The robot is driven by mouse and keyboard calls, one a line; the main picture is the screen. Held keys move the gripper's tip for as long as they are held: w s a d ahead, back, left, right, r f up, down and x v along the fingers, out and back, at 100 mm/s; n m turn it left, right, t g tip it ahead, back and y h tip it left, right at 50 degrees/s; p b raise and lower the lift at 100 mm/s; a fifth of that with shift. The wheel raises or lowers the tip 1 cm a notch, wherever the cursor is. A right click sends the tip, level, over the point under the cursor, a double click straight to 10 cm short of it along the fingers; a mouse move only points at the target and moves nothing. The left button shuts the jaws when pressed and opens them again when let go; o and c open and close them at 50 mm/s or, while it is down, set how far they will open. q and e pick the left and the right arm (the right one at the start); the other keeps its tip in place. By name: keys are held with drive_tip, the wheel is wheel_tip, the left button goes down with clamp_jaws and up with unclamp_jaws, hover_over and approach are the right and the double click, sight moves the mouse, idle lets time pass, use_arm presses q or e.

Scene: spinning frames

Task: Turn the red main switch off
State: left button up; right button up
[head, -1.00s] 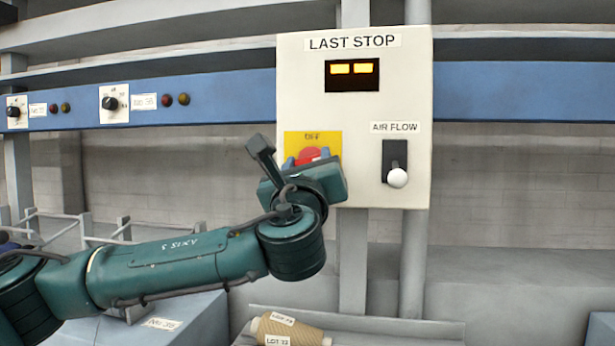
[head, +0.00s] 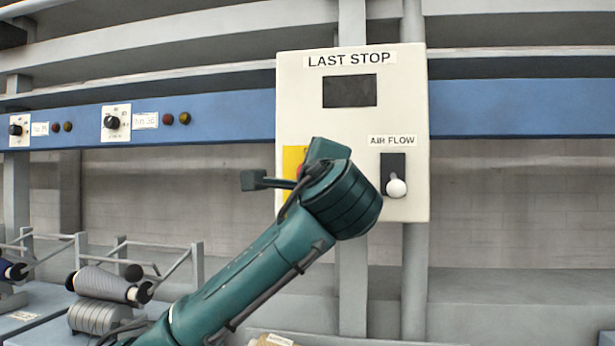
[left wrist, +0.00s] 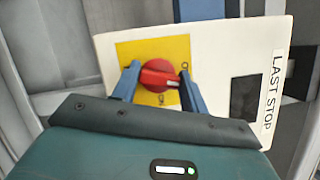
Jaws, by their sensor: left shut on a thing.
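The red main switch (left wrist: 157,75) is a round knob on a yellow plate (left wrist: 130,49), on the cream LAST STOP panel (head: 410,120). My left gripper (left wrist: 160,70) is shut on the knob, one blue finger on each side. In the left wrist view the panel appears turned sideways. The knob's white mark points right there, towards a partly hidden label on the plate. In the head view my left arm hides most of the plate and knob. The panel's display (head: 350,91) is dark. My right gripper is not in view.
An AIR FLOW lever with a white ball (head: 396,187) is on the panel, right of my left wrist. A blue rail (head: 220,118) with small dials runs behind.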

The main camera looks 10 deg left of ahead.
use_arm(q)
drive_tip(key=n+g, duration=0.1)
drive_tip(key=n, duration=0.2)
drive_tip(key=shift+n+g+p, duration=0.3)
drive_tip(key=shift+n, duration=0.1)
idle(0.4)
drive_tip(key=o, duration=1)
